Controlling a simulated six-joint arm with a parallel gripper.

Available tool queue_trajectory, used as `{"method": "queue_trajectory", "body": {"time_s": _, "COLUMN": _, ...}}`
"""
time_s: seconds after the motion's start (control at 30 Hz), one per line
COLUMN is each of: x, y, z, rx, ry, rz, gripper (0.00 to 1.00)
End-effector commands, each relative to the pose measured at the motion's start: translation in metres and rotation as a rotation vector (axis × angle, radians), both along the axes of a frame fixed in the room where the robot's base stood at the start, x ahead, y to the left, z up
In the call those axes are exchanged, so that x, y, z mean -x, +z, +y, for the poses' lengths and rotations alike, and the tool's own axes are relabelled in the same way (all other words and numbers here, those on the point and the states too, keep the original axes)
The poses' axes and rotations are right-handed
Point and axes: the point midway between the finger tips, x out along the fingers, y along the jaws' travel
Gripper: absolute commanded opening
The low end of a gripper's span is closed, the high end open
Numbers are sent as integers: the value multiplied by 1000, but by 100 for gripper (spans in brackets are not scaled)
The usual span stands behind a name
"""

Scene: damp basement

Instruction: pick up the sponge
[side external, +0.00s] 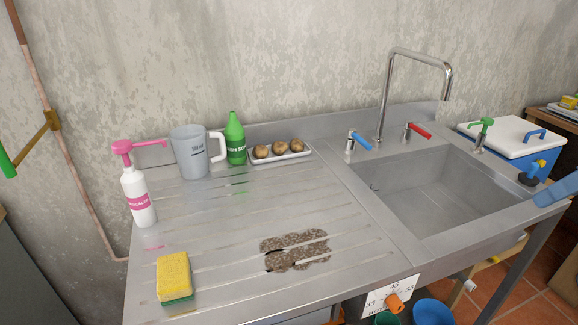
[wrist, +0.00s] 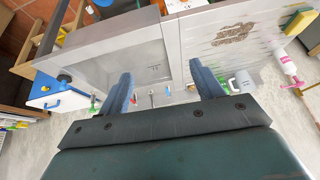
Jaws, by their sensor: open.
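The sponge (side external: 174,274) is yellow with a green underside and lies on the steel draining board (side external: 215,225), near its front left corner. In the wrist view the sponge (wrist: 297,24) is small, at the top right edge. My gripper (wrist: 160,85) is open, with its two blue fingers spread and nothing seen between them. In the side external view only a blue part of my gripper shows at the right edge, beyond the sink, far from the sponge.
A brown dirt patch (side external: 295,249) lies right of the sponge. A pink-topped pump bottle (side external: 138,198), a jug (side external: 189,153), a green bottle (side external: 235,140) and a tray of potatoes (side external: 280,158) stand behind. The sink (side external: 437,190) and tall tap (side external: 384,98) are at the right.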

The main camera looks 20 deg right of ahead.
Motion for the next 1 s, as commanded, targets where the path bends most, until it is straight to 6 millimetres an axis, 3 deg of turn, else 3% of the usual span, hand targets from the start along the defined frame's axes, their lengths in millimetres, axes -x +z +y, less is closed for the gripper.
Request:
{"method": "queue_trajectory", "body": {"time_s": 0.2, "x": -54, "y": 18, "z": 35, "rx": -33, "ry": 10, "rz": 5, "gripper": 66}}
{"method": "queue_trajectory", "body": {"time_s": 0.53, "x": -127, "y": 26, "z": 109, "rx": -84, "ry": 14, "rz": 9, "gripper": 66}}
{"method": "queue_trajectory", "body": {"time_s": 0.8, "x": -175, "y": 15, "z": 186, "rx": -123, "ry": 18, "rz": 15, "gripper": 66}}
{"method": "queue_trajectory", "body": {"time_s": 1.0, "x": -199, "y": -2, "z": 252, "rx": -151, "ry": 23, "rz": 21, "gripper": 66}}
